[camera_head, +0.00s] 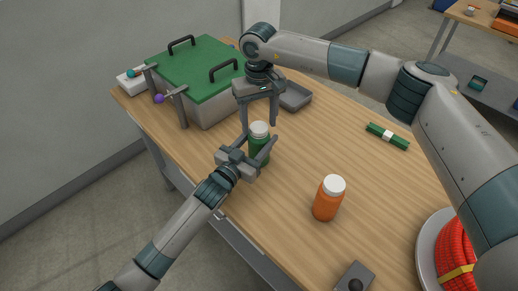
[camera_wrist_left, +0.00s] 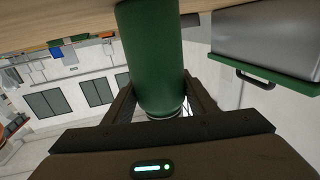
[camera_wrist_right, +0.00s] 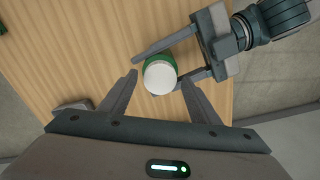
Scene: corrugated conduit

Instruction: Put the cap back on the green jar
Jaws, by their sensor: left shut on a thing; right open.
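The green jar (camera_head: 259,152) stands upright on the wooden table with a white cap (camera_head: 259,129) on its top; I cannot tell how tightly it sits. My left gripper (camera_head: 257,146) is shut around the jar's body. In the left wrist view the jar (camera_wrist_left: 152,50) fills the space between the fingers. My right gripper (camera_head: 259,124) points down from above, its open fingers on either side of the cap and apart from it. In the right wrist view the cap (camera_wrist_right: 160,77) lies between the fingertips, with a green edge of the jar showing behind it.
An orange jar (camera_head: 328,200) with a white cap stands to the right. A grey box with a green lid (camera_head: 205,62) stands behind left, a small grey tray (camera_head: 295,97) behind the right gripper.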

